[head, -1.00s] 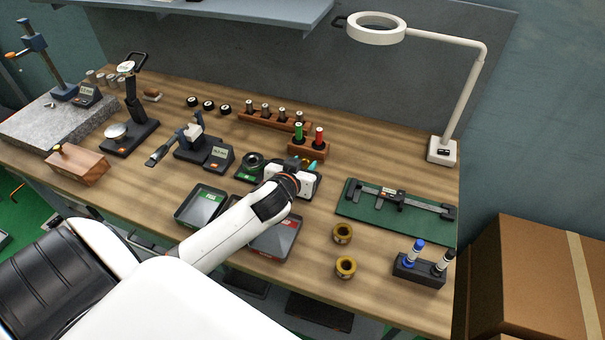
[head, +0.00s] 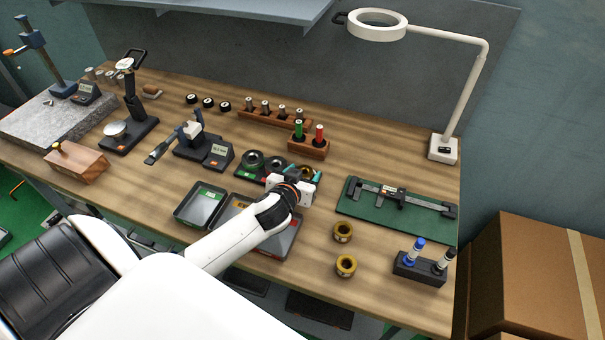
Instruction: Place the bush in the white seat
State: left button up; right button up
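Two brass-coloured bushes stand on the bench right of my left arm, one (head: 343,232) behind the other (head: 346,266). A dark fixture (head: 243,174) with several round seats in a row lies near the bench middle; a green-marked seat (head: 253,160) is at its left end. I cannot make out a white seat; my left gripper hides part of the fixture's front right. My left gripper (head: 294,183) is at the right part of the fixture. Its fingers are mostly hidden behind the white hand, so its opening and anything between them cannot be told. My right gripper is out of view.
A wooden stand (head: 316,153) with green and red plugs is behind. A caliper on a green mat (head: 352,209) and a marker holder (head: 418,271) are right.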

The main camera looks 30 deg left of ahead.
pick_arm(q)
jog(key=shift+r, duration=0.1)
jog(key=shift+s, duration=0.15)
jog(key=b+v, duration=0.1)
jog(key=v, duration=0.9)
jog(key=shift+s+d+r, duration=0.1)
jog(key=shift+s+d, duration=0.05)
jog(key=shift+s, duration=0.2)
jog(key=shift+s+r, duration=0.25)
jog(key=shift+s, duration=0.2)
jog(key=shift+d, duration=0.1)
